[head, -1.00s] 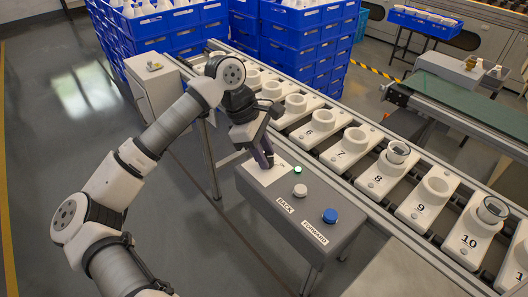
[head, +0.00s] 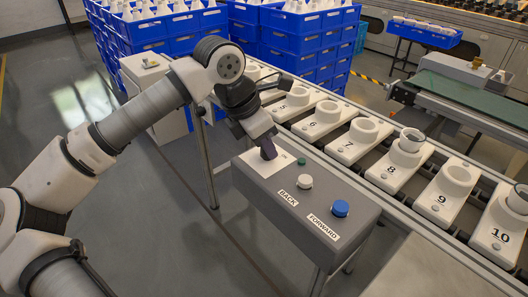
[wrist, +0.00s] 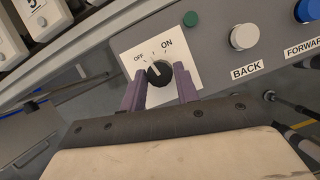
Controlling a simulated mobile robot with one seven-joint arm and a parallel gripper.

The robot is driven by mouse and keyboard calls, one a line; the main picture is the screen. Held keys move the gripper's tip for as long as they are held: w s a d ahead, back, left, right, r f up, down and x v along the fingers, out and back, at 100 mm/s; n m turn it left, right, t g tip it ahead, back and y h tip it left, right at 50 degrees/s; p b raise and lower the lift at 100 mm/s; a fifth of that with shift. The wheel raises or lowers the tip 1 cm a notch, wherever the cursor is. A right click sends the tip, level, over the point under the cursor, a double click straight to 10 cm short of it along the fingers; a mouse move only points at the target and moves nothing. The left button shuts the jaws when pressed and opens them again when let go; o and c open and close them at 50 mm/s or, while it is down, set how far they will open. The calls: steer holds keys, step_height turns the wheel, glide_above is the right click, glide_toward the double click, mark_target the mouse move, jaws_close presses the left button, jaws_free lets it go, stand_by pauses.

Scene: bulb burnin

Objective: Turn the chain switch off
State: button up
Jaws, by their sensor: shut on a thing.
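The chain switch (wrist: 158,73) is a round black knob on a white plate (wrist: 128,42) marked OFF and ON. Its white pointer line leans up and left, to the OFF side. My gripper (wrist: 160,88) is shut on the knob, one purple finger on each side. In the head view my gripper (head: 268,152) reaches down to the plate (head: 254,178) on the grey control box (head: 335,190) and hides the knob. The green lamp (head: 301,161) beside the plate is dark; it also shows in the wrist view (wrist: 190,19).
A white BACK button (head: 305,181) and a blue FORWARD button (head: 340,208) sit to the right on the box. Behind runs a conveyor with numbered white holders (head: 361,140); holder 8 bears a glass-topped piece (head: 411,140). Blue crates (head: 160,40) stand behind it.

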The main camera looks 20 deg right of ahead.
steer(key=shift+s+n+t+y+b, duration=0.15)
steer(key=shift+n+t+b, duration=0.25)
steer(key=shift+n+b, duration=0.65)
steer(key=shift+s+n+t+y+b, duration=0.1)
steer(key=shift+n+t+y+b, duration=0.25)
steer(key=shift+n+b, duration=0.65)
steer(key=shift+n, duration=0.35)
steer(key=o, duration=1)
steer(key=shift+c, duration=0.2)
steer(key=p+v, duration=0.2)
steer(key=v, duration=1.1)
steer(key=shift+s+a+r+p, duration=0.2)
steer(key=shift+r+p, duration=0.15)
